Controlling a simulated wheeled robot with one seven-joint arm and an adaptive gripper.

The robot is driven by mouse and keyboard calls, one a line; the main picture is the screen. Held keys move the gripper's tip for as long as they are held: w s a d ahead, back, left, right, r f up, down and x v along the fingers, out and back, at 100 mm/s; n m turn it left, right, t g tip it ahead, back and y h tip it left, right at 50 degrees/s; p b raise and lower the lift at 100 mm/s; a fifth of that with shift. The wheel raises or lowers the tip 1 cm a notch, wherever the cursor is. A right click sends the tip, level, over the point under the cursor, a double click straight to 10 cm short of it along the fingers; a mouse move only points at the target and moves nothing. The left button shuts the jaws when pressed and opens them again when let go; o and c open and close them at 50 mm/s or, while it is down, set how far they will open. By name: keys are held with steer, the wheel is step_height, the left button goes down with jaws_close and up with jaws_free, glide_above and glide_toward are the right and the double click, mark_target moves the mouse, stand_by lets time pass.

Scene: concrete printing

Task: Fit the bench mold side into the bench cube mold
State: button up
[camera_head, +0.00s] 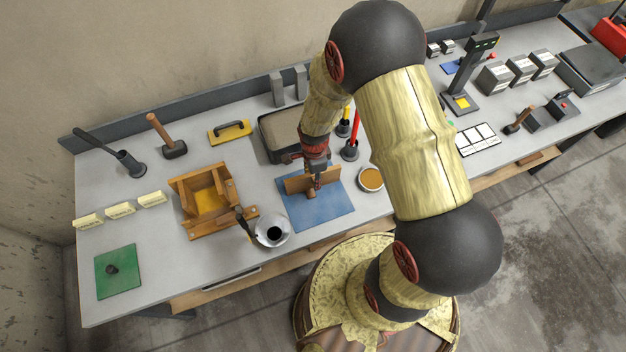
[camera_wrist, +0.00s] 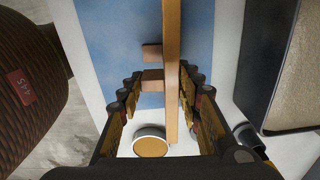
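The mold side is a flat wooden panel (camera_head: 298,184) with small blocks on one face, standing on edge on a blue mat (camera_head: 330,206). In the wrist view it is a long thin plank (camera_wrist: 173,40) with two blocks on its left. Contact is unclear. The cube mold (camera_head: 183,208) is a wooden box with a yellowish inner floor, left of the mat.
A white pot (camera_head: 272,230) with a dark centre stands between mold and mat. A round tan-filled dish (camera_head: 371,178) is right of the mat. A sand-filled tray (camera_head: 278,136) and upright tools (camera_head: 351,150) stand behind.

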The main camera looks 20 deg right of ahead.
steer(key=c, duration=0.8)
steer(key=shift+r, duration=0.6)
steer(key=s+r, duration=0.8)
steer(key=s, duration=0.1)
steer(key=s+r, duration=0.3)
steer(key=s, duration=0.2)
steer(key=shift+r, duration=0.4)
